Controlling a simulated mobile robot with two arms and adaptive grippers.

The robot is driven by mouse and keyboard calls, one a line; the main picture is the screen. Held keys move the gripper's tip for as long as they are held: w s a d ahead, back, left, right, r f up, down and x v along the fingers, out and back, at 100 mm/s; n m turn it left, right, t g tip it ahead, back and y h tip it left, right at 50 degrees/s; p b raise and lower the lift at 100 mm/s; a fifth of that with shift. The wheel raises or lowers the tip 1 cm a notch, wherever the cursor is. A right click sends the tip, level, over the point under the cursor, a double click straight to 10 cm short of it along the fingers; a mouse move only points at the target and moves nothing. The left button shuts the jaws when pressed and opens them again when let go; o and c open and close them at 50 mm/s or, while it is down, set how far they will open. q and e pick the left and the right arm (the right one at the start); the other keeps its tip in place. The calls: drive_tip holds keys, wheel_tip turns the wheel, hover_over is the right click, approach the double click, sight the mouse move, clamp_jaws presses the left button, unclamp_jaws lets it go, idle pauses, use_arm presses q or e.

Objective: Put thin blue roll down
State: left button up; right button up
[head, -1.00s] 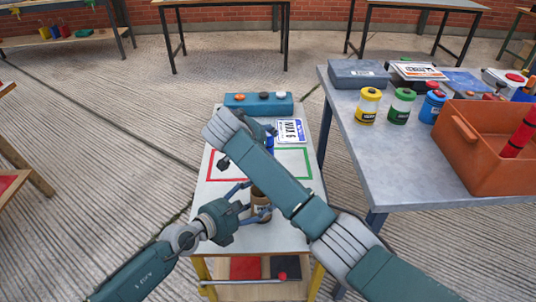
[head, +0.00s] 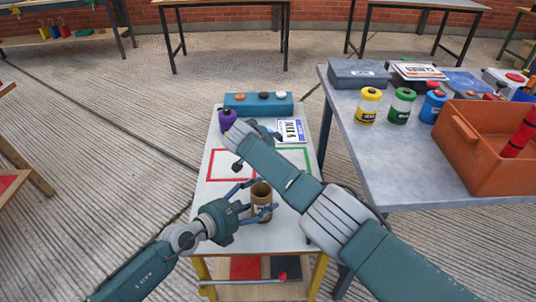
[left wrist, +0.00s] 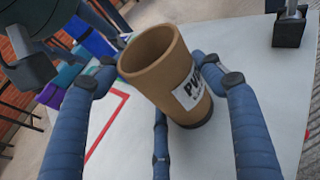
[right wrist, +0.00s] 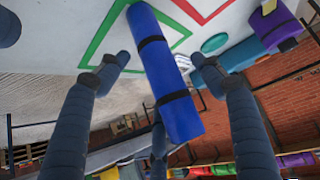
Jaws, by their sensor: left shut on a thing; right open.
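The thin blue roll (right wrist: 165,75) with dark bands shows in the right wrist view, between the spread fingers of my right gripper (right wrist: 157,66). The fingertips stand apart from its sides. The roll appears upright near the green outline; I cannot tell whether its end touches the table. In the head view my right arm hides it. My left gripper (head: 254,206) is shut on a brown labelled cup (head: 261,190) at the near part of the small white table (head: 215,185). The cup (left wrist: 165,70) sits between its fingers in the left wrist view.
A purple roll (head: 227,118) stands at the table's back left, near a blue box with buttons (head: 258,104). A number plate (head: 291,131) lies at the back right. A grey table (head: 400,165) on the right holds several jars and an orange bin (head: 490,145).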

drive_tip(key=shift+w+d+f, duration=0.25)
drive_tip(key=shift+w+f, duration=0.1)
drive_tip(key=shift+f, duration=0.05)
drive_tip(key=shift+c, duration=0.5)
drive_tip(key=c, duration=1.3)
drive_tip(key=shift+c, duration=0.2)
wheel_tip(320, 180, up, 10)
drive_tip(key=shift+r, duration=0.1)
drive_tip(key=shift+c, duration=0.2)
